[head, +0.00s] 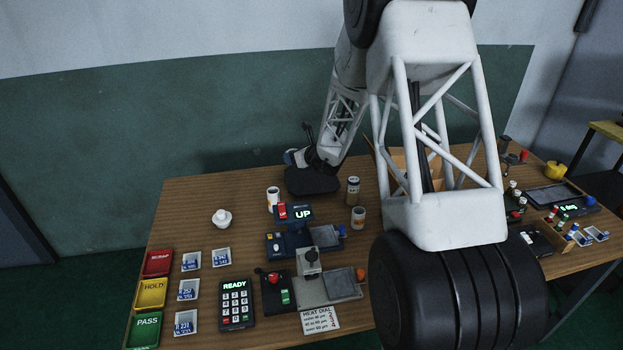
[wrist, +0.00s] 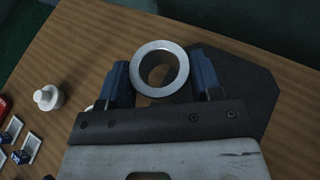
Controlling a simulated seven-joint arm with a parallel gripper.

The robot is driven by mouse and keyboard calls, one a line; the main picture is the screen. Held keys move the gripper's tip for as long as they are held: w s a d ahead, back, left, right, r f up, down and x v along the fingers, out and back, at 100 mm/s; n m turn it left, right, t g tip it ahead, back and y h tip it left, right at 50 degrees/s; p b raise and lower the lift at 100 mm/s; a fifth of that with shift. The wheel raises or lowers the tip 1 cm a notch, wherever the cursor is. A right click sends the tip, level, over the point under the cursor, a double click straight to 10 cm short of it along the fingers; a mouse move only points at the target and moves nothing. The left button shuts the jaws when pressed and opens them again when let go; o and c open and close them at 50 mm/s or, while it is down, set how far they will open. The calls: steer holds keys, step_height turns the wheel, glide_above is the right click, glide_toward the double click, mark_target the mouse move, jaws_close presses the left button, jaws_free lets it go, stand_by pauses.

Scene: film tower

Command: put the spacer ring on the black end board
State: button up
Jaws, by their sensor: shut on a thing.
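The spacer ring (wrist: 136,72) is a pale metal ring with a wide round hole, held between the two blue fingers of my gripper (wrist: 160,74) in the wrist view. The black end board (wrist: 242,82) is a flat dark plate with cut corners, lying on the table behind and to the right of the ring in that view. In the head view my gripper (head: 301,157) is at the back of the table, over the left part of the black end board (head: 313,182). The ring is hard to make out there. I cannot tell the exact gap between ring and board.
A white knobbed piece (head: 222,218) stands left on the wooden table (head: 185,215). Red, yellow and green trays (head: 151,294) line the left edge.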

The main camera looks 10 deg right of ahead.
steer(key=shift+s+d, duration=0.25)
steer(key=shift+d, duration=0.3)
steer(key=shift+f, duration=0.1)
glide_above(300, 185)
steer(key=shift+a+f, duration=0.1)
steer(key=shift+f, duration=2.8)
steer(key=shift+h, duration=0.3)
steer(key=shift+f, duration=2.05)
steer(key=shift+f, duration=0.2)
steer(key=o, duration=1)
steer(key=shift+s, duration=0.1)
